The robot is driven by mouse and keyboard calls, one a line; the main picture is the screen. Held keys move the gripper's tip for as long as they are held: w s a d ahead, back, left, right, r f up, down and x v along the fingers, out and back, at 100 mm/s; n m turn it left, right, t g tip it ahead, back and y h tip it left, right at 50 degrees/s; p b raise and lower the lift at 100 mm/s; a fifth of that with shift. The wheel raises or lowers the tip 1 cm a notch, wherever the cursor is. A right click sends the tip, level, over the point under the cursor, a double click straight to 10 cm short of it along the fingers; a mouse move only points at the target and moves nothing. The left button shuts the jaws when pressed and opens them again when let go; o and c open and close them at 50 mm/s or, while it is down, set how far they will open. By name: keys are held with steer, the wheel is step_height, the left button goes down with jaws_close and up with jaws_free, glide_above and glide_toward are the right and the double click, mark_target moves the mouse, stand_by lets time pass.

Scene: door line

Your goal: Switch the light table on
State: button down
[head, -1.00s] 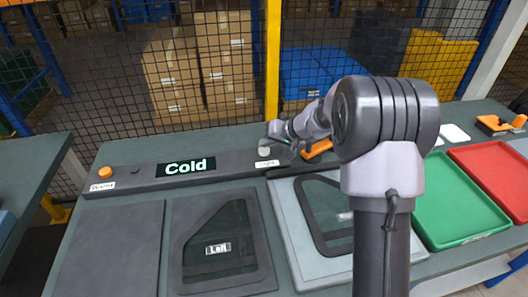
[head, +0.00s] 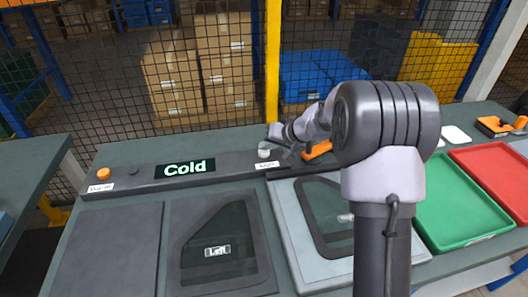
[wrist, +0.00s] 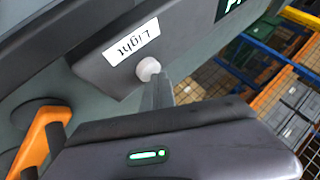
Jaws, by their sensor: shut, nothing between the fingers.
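The white round knob (head: 264,152) is on the dark control rail, beside a white label (head: 265,165). In the wrist view the knob (wrist: 148,69) stands next to the label reading "Light" (wrist: 131,43), upside down. My gripper (wrist: 159,90) is shut and empty, its fingertips right at the knob; I cannot tell whether they touch it. In the head view my gripper (head: 284,150) is small, beside the knob. The light table (head: 290,228) looks like the pale grey panel under a dark-framed part; it shows no clear glow, and my arm covers its right side.
The rail (head: 225,174) also carries an orange knob (head: 103,174), a dark knob (head: 132,170) and a "Cold" display (head: 185,168). An orange-handled thing (head: 318,150) lies close behind my gripper. Green (head: 455,215) and red (head: 500,175) trays are right. A mesh fence stands behind.

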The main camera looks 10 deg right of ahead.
mark_target(266, 153)
steer(key=shift+f, duration=0.3)
steer(key=shift+r, duration=0.1)
stand_by(0.3)
steer(key=shift+r, duration=0.85)
steer(key=shift+r+p, duration=1.55)
steer(key=shift+r, duration=1)
